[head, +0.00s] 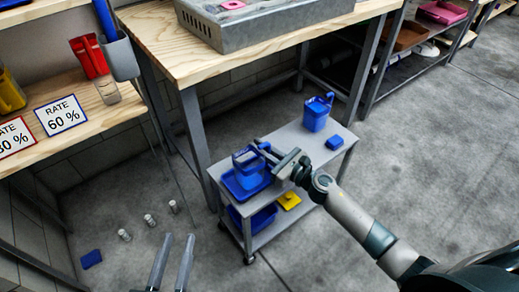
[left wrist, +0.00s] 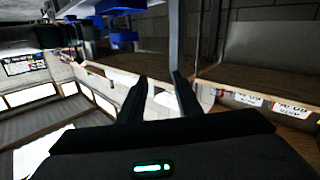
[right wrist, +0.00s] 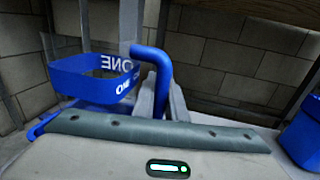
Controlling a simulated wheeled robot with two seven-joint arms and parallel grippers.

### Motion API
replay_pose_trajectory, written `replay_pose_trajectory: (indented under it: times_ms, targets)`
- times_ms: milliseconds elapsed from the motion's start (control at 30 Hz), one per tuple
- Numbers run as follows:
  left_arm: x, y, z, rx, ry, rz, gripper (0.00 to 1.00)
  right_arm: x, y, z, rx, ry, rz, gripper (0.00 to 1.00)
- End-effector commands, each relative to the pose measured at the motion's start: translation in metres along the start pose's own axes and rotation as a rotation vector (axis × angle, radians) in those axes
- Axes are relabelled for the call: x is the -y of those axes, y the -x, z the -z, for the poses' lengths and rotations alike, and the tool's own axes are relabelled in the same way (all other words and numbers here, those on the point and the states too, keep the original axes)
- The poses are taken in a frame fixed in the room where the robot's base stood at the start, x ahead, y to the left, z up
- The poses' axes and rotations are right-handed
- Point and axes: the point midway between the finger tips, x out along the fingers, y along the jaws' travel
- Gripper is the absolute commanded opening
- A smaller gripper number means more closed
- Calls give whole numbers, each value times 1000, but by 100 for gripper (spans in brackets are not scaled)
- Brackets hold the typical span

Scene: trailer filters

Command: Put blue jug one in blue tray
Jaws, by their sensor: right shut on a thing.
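Blue jug one (head: 248,163) is over the blue tray (head: 228,186) at the near left end of the grey cart's top. My right gripper (head: 275,160) is shut on its handle. In the right wrist view the jug (right wrist: 90,82) looks upright, with mirrored white "ONE" lettering, and the handle (right wrist: 152,65) rises between the fingers. Part of the tray (right wrist: 38,130) shows below the jug. I cannot tell whether the jug touches the tray floor. My left gripper (head: 172,264) is empty and open, low at the bottom of the head view; its fingers stand apart in the left wrist view (left wrist: 158,98).
Another blue jug (head: 316,115) and a small blue block (head: 334,142) are farther along the cart top (head: 300,140). A blue bin (head: 262,218) and a yellow item (head: 289,200) are on its lower shelf. A wooden workbench (head: 165,45) stands behind. Small cylinders (head: 149,220) lie on the floor.

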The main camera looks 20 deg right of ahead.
Motion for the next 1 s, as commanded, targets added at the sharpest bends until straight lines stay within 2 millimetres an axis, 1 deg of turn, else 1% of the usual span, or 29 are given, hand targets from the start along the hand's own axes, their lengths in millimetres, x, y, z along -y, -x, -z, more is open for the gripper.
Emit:
replay_pose_trajectory:
  times_ms: [133,467,900,933,1000]
  targets:
    - [-2,0,4,-24,-2,-3,31,0,0,2,1,0,-1,0]
    - [-2,0,6,-33,-2,-3,31,0,0,3,1,0,-1,0]
    - [-6,0,17,-91,-3,-9,31,0,0,6,1,-1,-1,0]
    - [-6,1,18,-96,-3,-9,31,0,0,6,0,0,-1,16]
    - [-6,1,19,-100,-3,-10,31,0,0,6,0,0,-1,30]
